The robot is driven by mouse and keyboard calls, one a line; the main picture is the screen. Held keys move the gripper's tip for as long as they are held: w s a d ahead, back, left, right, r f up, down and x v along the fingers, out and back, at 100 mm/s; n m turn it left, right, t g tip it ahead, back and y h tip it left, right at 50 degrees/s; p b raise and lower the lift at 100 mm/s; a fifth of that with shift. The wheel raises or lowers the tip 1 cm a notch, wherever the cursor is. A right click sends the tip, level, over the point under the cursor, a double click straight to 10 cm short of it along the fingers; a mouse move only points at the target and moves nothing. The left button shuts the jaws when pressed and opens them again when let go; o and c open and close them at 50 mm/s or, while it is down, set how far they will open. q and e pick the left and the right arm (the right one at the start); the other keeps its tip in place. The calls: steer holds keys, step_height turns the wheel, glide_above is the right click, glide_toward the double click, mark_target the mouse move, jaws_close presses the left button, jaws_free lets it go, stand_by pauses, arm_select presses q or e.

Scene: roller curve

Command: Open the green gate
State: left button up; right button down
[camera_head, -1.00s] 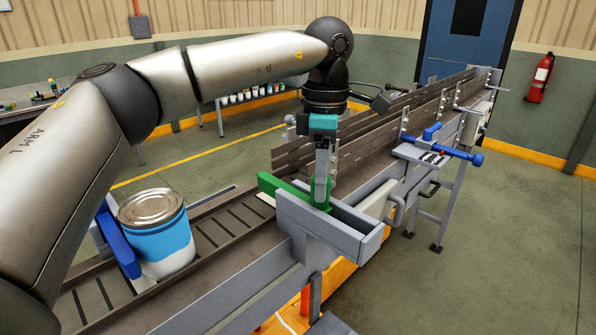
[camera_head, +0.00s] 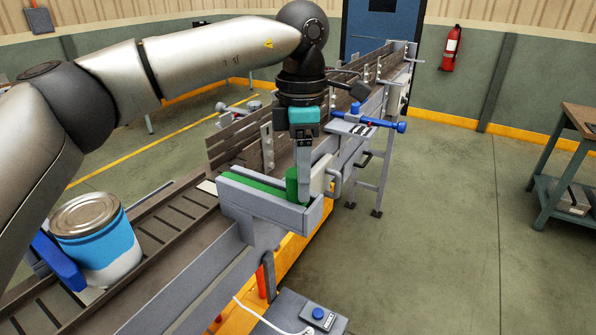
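The green gate (camera_head: 257,186) is a bar lying in a slot between grey housing walls (camera_head: 262,203) at the conveyor's near side. Its upright green handle (camera_head: 292,184) stands toward the housing's right end. Most of the bar lies within the housing. My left gripper (camera_head: 304,190) points down at the handle, its visible finger right against it. I see the fingers edge-on, so whether they are closed on the handle is unclear. A blue and white can (camera_head: 98,245) stands upright on the conveyor (camera_head: 165,222) at left. My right gripper is out of view.
A blue part (camera_head: 58,262) stands beside the can. The belt behind the gate runs between brown side rails (camera_head: 232,142). A blue-handled device (camera_head: 365,125) sits at the conveyor's right side. A button box (camera_head: 318,314) is in front. Open floor lies right.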

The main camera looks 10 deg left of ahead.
arm_select(q)
steer(key=shift+o, duration=0.4)
steer(key=shift+a, duration=0.2)
step_height(320, 180, up, 15)
steer(key=shift+w+p, duration=0.25)
steer(key=shift+p, duration=0.2)
